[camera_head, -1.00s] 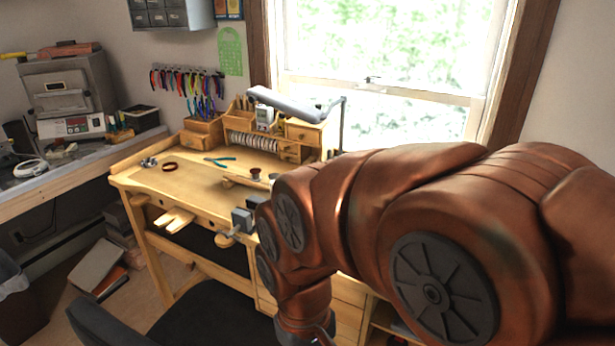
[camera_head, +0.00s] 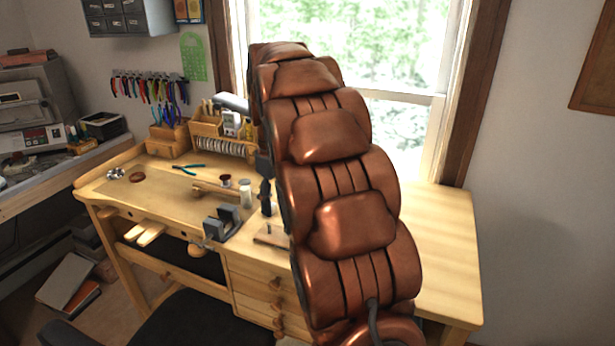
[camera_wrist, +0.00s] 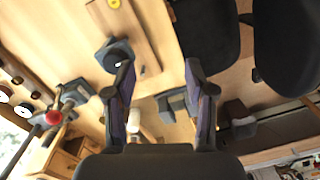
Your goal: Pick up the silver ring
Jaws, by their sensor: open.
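I cannot make out the silver ring for certain in either view. Small silver items (camera_head: 115,173) lie at the left end of the wooden workbench (camera_head: 440,235) in the head view, too small to tell apart. My gripper (camera_wrist: 161,66) is open and empty in the wrist view, its two dark fingers wide apart above the bench area. A dark block (camera_wrist: 108,50) with a small bright spot lies by the left fingertip; I cannot tell what the spot is. In the head view my copper arm hides part of the bench.
A grey vise (camera_head: 222,223) sits at the bench's front edge. Pliers (camera_head: 188,169), a round brown piece (camera_head: 137,177) and a white jar (camera_head: 246,193) stand or lie on top. A tool organizer (camera_head: 215,135) is behind. The bench's right end is clear. A black chair (camera_head: 180,322) stands in front.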

